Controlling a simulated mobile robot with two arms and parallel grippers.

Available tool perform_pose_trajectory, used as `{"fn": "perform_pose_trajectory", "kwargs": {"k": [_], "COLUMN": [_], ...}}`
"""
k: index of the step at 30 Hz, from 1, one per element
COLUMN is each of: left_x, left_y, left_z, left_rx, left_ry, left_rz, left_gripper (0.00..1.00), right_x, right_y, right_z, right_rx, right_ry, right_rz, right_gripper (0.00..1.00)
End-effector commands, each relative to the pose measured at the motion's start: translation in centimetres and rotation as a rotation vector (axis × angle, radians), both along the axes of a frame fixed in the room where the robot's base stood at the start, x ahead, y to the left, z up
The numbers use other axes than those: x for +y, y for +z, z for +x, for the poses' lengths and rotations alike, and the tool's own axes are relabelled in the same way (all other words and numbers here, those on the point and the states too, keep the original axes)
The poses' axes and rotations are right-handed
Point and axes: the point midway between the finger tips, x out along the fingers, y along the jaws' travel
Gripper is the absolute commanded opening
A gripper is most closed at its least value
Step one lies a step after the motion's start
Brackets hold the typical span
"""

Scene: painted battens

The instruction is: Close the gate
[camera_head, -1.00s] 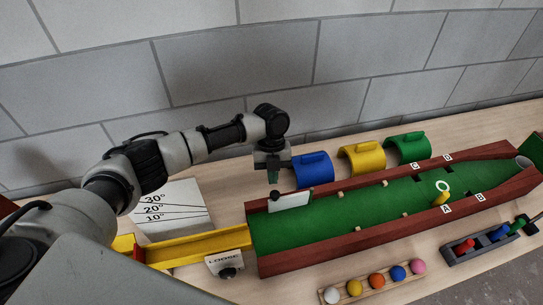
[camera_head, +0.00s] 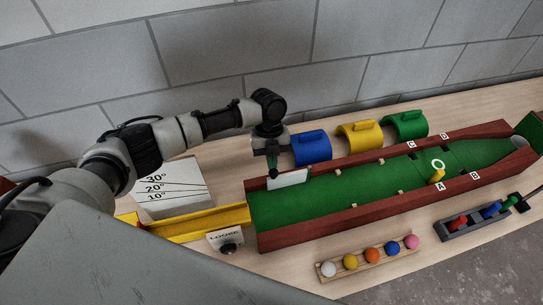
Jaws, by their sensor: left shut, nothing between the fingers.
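The gate looks to be the small white panel (camera_head: 288,179) at the left part of the green lane (camera_head: 330,200). It stands close along the lane's far red wall, roughly lengthwise, so the lane's width beside it is clear. My left gripper (camera_head: 273,174) is shut and empty, pointing down at the panel's left end. Its tips overlap that end in the picture; I cannot tell whether they touch it. The dark knob at that end is hidden behind the fingers. My right gripper is not in view.
A yellow chute (camera_head: 200,224) meets the lane's left end, with a "LOOSE" sign (camera_head: 226,238) in front. Blue (camera_head: 311,149), yellow (camera_head: 359,137) and green (camera_head: 406,126) arches stand behind. A yellow ring-topped peg (camera_head: 437,173) stands in the lane. Several balls sit in a rack (camera_head: 338,270) in front.

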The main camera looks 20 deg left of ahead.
Motion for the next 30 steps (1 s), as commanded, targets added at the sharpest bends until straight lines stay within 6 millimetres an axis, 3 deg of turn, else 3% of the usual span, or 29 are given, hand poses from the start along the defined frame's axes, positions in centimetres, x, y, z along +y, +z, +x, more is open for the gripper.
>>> {"fn": "perform_pose_trajectory", "kwargs": {"k": [17,30], "left_x": [-0.5,-2.4], "left_y": [0.2,0.5], "left_z": [-1.2,-3.9], "left_rx": [0.001,0.004], "left_ry": [0.115,0.397], "left_rz": [0.000,0.000], "left_gripper": [0.00,0.00], "right_x": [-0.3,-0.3], "right_y": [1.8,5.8], "right_z": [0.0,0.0], "right_rx": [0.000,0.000], "right_ry": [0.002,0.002], "right_rz": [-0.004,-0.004], "right_gripper": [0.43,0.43]}}
